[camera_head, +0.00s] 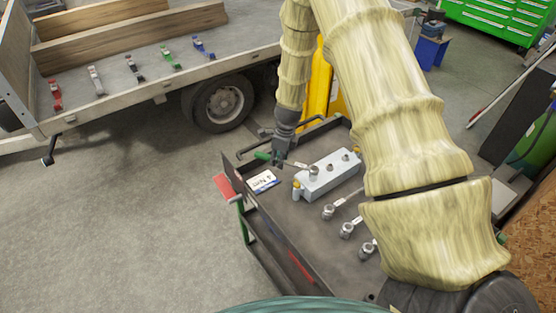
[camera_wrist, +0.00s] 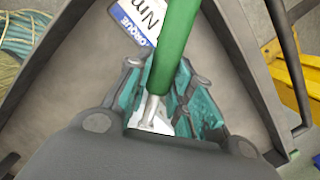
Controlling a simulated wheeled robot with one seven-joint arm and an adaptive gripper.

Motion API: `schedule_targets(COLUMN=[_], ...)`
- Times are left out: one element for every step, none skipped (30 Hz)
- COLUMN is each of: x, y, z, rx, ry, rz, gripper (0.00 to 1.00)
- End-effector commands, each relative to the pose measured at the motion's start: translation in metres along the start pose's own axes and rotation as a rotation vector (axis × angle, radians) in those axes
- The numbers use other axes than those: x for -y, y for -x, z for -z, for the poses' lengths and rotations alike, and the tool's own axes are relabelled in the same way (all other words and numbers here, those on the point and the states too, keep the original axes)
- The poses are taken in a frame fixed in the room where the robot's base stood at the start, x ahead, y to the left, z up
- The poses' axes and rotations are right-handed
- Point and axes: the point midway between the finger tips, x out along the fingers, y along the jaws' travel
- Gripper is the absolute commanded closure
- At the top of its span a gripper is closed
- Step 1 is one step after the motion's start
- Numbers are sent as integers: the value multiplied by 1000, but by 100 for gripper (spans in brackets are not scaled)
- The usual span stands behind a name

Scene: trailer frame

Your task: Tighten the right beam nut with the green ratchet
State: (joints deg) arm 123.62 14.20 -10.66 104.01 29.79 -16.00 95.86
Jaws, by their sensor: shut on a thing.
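The green ratchet's handle (camera_head: 263,156) points left from my gripper (camera_head: 279,159) in the head view. My gripper is shut on the ratchet; the green handle (camera_wrist: 176,45) and bright metal shank (camera_wrist: 150,112) pass between its teal-padded fingers (camera_wrist: 160,95) in the wrist view. The ratchet's head (camera_head: 313,172) is at the picture-left end of the light grey beam block (camera_head: 329,182), over or beside its nearest nut. I cannot tell whether it is seated. Two other nuts (camera_head: 330,166) (camera_head: 345,156) stand on the block, to the right of the head.
The block sits on a dark cart (camera_head: 285,215). A white torque card (camera_head: 263,181) lies left of it, and several metal ratchets (camera_head: 328,212) lie in front. A yellow cylinder (camera_head: 322,85) stands behind. The trailer bed (camera_head: 130,85) holds coloured straps. Floor at left is clear.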

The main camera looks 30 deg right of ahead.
Motion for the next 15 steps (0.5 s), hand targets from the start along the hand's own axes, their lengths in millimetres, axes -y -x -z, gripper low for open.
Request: schedule_targets(x=[1, 1, 1, 1, 1, 1, 1, 1, 1, 1, 2, 3, 4, 5, 8], y=[0, 0, 0, 0, 0, 0, 0, 0, 0, 0, 1, 1, 1, 2, 2], z=[0, 0, 0, 0, 0, 0, 0, 0, 0, 0, 0, 0, 0, 0, 0], rx=[0, 0, 0, 1, 0, 1, 1, 1, 1, 1, 0, 0, 0, 0, 0], ry=[-3, -4, -4, -4, -4, -3, -3, -3, -4, -6, -10, -17, -24, -34, -50], rz=[1, 1, 1, 1, 1, 1, 1, 1, 2, 2, 3, 4, 5, 6, 9], gripper=[100, 100, 100, 100, 100, 100, 100, 100, 100, 100, 100, 100, 100, 100, 100])
